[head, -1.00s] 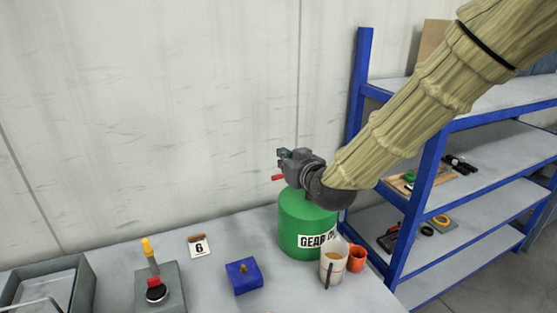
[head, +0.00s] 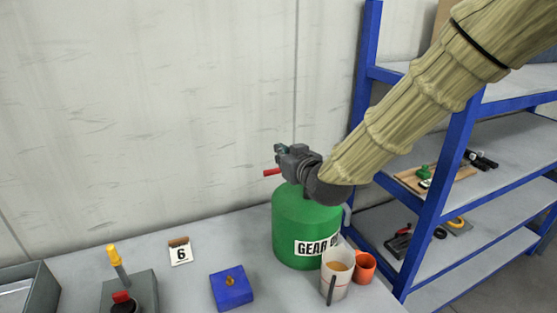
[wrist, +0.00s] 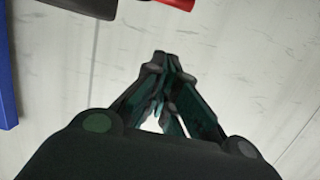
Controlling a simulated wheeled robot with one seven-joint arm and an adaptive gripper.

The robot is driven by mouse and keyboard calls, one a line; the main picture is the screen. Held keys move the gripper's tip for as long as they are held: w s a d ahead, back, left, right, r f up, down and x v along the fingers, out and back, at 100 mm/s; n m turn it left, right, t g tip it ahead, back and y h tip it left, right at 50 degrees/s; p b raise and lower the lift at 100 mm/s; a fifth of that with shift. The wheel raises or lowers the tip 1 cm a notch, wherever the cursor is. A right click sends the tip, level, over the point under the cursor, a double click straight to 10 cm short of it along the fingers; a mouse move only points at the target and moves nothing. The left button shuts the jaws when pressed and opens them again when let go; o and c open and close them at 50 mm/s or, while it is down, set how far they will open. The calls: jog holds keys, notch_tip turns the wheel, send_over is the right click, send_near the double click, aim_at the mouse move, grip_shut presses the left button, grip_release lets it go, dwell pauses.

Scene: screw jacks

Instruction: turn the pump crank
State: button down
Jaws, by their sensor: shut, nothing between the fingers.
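The pump sits on top of a green gear oil drum (head: 306,228) in the head view; its body is mostly hidden behind my wrist and gripper. A red crank handle (head: 271,172) sticks out to the left, just below my gripper. In the wrist view a red piece (wrist: 176,4), likely that handle, and a dark grey part (wrist: 88,8) show at the top edge. My gripper (head: 281,149) is above the drum, pointing left along the wall. In the wrist view my gripper (wrist: 163,62) has its fingertips together, with nothing between them, apart from the red piece.
A blue block (head: 231,289), a number 6 card (head: 181,252) and a grey box with a yellow-topped lever (head: 130,292) are left. A blue shelf unit (head: 440,170) stands right. The wall is close behind.

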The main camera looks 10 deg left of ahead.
jog(key=p, duration=0.4)
send_over(274, 172)
jog(key=x, duration=0.2)
jog(key=f, duration=0.2)
jog(key=shift+s+d+f+p, duration=0.2)
jog(key=shift+s+f+p, duration=0.35)
jog(key=shift+f, duration=0.3)
jog(key=shift+s+d+f, duration=0.2)
jog(key=shift+s+f, duration=0.1)
jog(key=shift+f, duration=0.4)
jog(key=shift+d, duration=0.1)
